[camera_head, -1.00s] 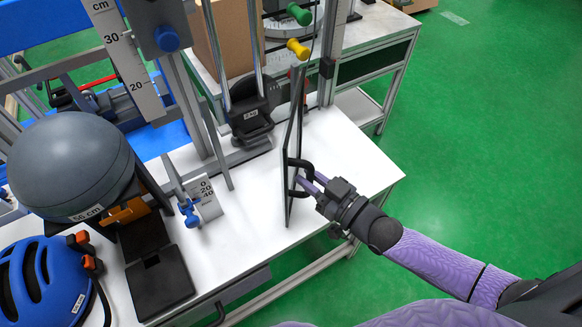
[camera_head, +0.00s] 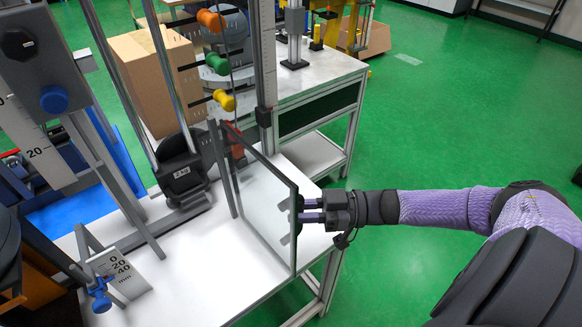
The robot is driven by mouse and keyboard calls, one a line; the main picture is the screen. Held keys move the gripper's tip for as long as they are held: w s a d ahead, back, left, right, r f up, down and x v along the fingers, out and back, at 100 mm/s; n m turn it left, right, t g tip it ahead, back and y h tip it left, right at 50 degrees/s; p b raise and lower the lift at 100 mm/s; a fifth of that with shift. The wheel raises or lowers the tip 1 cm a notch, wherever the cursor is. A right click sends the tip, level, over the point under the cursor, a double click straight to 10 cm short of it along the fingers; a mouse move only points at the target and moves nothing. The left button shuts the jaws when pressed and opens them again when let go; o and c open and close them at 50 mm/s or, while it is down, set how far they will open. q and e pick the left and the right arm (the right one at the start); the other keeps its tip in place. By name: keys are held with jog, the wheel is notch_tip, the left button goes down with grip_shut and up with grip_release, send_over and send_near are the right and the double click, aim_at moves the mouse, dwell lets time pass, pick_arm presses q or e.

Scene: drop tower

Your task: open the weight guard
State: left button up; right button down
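The weight guard (camera_head: 258,215) is a clear panel in a dark frame. It stands upright at the right side of the tower and is swung out at an angle over the white table. Its dark handle (camera_head: 299,203) is on the outer edge. The black 2 kg weight (camera_head: 182,176) sits low between the rails, left of the guard. My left gripper is out of view.
A millimetre scale with a blue knob (camera_head: 101,303) stands at the front left. Orange, green and yellow (camera_head: 224,101) knobs are behind the guard. A cardboard box (camera_head: 152,75) is on the back table. Green floor (camera_head: 440,110) to the right is clear.

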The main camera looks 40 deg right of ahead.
jog(key=shift+w+d, duration=0.2)
jog(key=shift+d, duration=0.3)
jog(key=c, duration=0.6)
grip_release()
jog(key=shift+w, duration=0.1)
